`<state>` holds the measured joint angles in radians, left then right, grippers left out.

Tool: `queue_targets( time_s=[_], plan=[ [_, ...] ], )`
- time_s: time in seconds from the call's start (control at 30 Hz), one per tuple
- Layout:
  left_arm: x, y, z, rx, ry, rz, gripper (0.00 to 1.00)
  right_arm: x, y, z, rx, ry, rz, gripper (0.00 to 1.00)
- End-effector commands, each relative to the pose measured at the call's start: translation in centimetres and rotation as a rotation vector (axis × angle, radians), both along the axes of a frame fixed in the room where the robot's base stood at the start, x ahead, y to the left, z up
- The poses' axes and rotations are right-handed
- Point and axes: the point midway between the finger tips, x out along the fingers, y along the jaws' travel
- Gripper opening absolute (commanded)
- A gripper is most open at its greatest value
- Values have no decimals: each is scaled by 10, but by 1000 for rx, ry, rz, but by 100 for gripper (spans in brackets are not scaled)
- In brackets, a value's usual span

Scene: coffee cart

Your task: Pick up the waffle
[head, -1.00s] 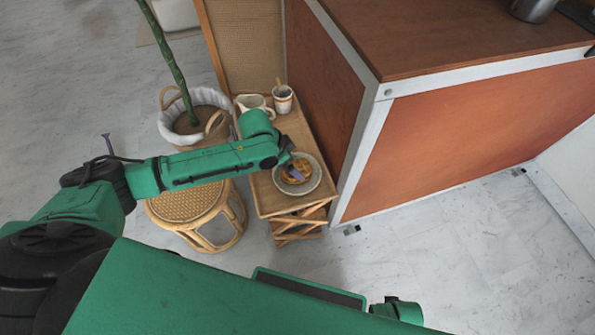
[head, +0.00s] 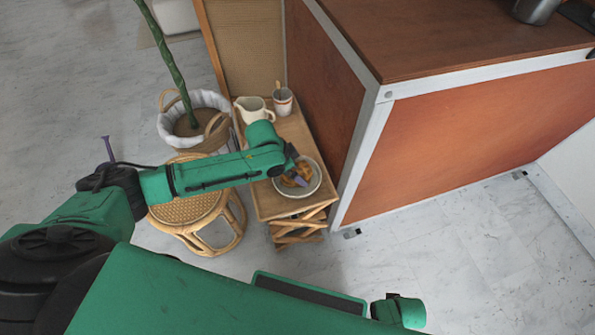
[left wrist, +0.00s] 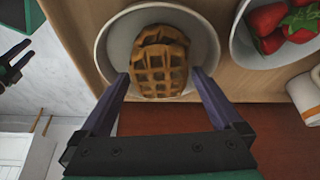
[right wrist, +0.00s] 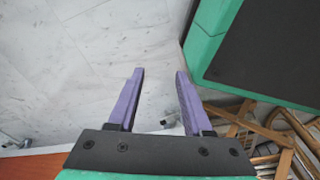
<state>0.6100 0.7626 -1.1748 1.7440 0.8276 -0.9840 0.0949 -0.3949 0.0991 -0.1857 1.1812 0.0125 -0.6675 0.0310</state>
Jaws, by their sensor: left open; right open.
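The waffle (left wrist: 160,62) is golden brown with a grid and lies in a white bowl (left wrist: 112,40). In the head view the waffle (head: 290,181) and its bowl (head: 312,188) are on the small wooden side table (head: 270,204). My left gripper (head: 297,176) is over the bowl. In the left wrist view the left gripper (left wrist: 158,76) is open, with its purple fingertips at either side of the waffle's near part. Whether they touch it cannot be told. My right gripper (right wrist: 158,76) is open and empty, above the pale floor.
A bowl of strawberries (left wrist: 285,25) stands beside the waffle bowl. A cream pitcher (head: 252,109) and a cup (head: 283,101) are at the table's far end. The cart (head: 450,130) rises close on the right. A rattan stool (head: 190,210) and a plant basket (head: 195,122) stand on the left.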

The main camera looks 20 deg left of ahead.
Motion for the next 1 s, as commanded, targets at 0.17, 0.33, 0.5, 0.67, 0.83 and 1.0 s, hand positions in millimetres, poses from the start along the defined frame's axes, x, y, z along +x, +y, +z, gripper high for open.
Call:
queue_targets(
  time_s=[0.17,0.33,0.5,0.67,0.83,1.0],
  plan=[
    [0,0,0,0,0,0,58,0,0,0,0,0,0,50],
    [0,0,0,-1,1,0,25,0,0,0,0,0,0,50],
    [-1,0,-1,-1,2,-1,26,0,0,0,0,0,0,50],
    [-1,0,-1,0,3,-1,26,0,0,-1,0,0,0,50],
    [0,0,12,0,0,-1,26,0,0,-3,0,-2,1,50],
    [1,0,64,-2,-4,-1,26,-28,-6,-11,-5,8,13,50]
  ],
)
